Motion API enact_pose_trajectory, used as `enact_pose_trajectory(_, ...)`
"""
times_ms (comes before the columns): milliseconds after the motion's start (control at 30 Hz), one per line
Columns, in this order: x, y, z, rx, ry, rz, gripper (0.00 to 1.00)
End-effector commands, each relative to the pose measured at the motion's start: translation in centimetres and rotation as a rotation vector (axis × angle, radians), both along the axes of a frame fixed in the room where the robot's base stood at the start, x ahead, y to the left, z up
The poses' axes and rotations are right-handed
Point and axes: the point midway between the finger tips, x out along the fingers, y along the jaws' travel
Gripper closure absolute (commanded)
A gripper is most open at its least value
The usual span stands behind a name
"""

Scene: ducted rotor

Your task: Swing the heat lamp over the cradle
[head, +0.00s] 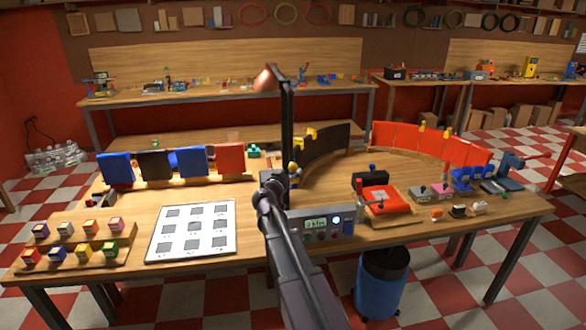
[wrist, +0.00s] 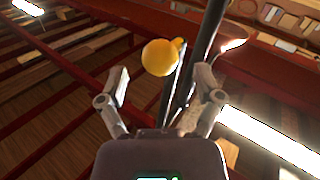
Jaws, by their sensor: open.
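The heat lamp has a copper-coloured shade (head: 265,80) on a short arm at the top of a tall black post (head: 288,125). In the head view the shade hangs left of the post, over the rear of the bench. A yellow ball knob (wrist: 160,57) shows in the wrist view beside dark post-like bars. My gripper (wrist: 160,92) is open, its fingers to either side below the knob in the picture; contact does not show. In the head view my gripper (head: 291,175) is at the post, partly hidden by my arm. I cannot tell for sure which fixture is the cradle.
Curved black panels (head: 325,153) and red panels (head: 430,146) stand on the bench right of the post. A control box (head: 322,223) and red fixture (head: 380,201) sit in front. A white pocketed mat (head: 192,232) and colored blocks lie left.

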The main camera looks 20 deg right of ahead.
Motion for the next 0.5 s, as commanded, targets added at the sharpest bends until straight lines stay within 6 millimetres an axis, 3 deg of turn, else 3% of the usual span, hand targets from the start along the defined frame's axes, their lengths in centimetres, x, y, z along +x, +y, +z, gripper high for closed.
enact_pose_trajectory(200, 1.7, -1.7, 0.0, 0.000, 0.000, -0.001, 0.16)
enact_pose_trajectory(500, 2.1, -2.2, 0.0, 0.000, 0.000, 0.001, 0.16)
